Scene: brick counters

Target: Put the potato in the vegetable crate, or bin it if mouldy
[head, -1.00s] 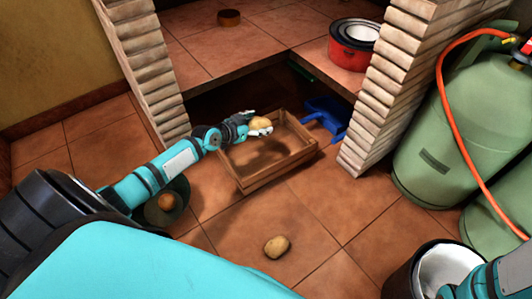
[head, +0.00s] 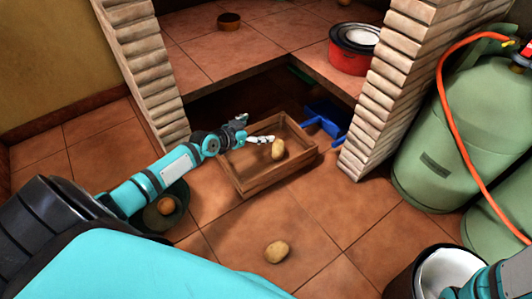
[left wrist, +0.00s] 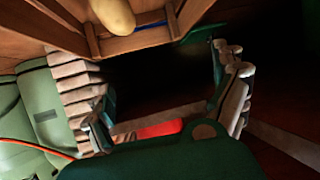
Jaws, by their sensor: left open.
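A plain tan potato (head: 278,148) is inside the outline of the wooden crate (head: 262,181), near its right side. I cannot tell whether it rests on the crate floor. It also shows at the top of the left wrist view (left wrist: 113,14), against the crate's boards (left wrist: 140,40). My left gripper (head: 254,130) is open beside the potato, over the crate's back left part, its fingers apart and empty in the left wrist view (left wrist: 168,110). A second tan potato (head: 277,251) lies on the floor in front of the crate. I see no mould on the visible sides.
A white-lined bin (head: 446,272) stands at bottom right, partly behind part of my right arm. A blue dustpan (head: 326,117) lies behind the crate. A dark bowl with a round brown item (head: 166,205) sits under my left arm. Brick pillars and green gas cylinders (head: 450,125) flank the area.

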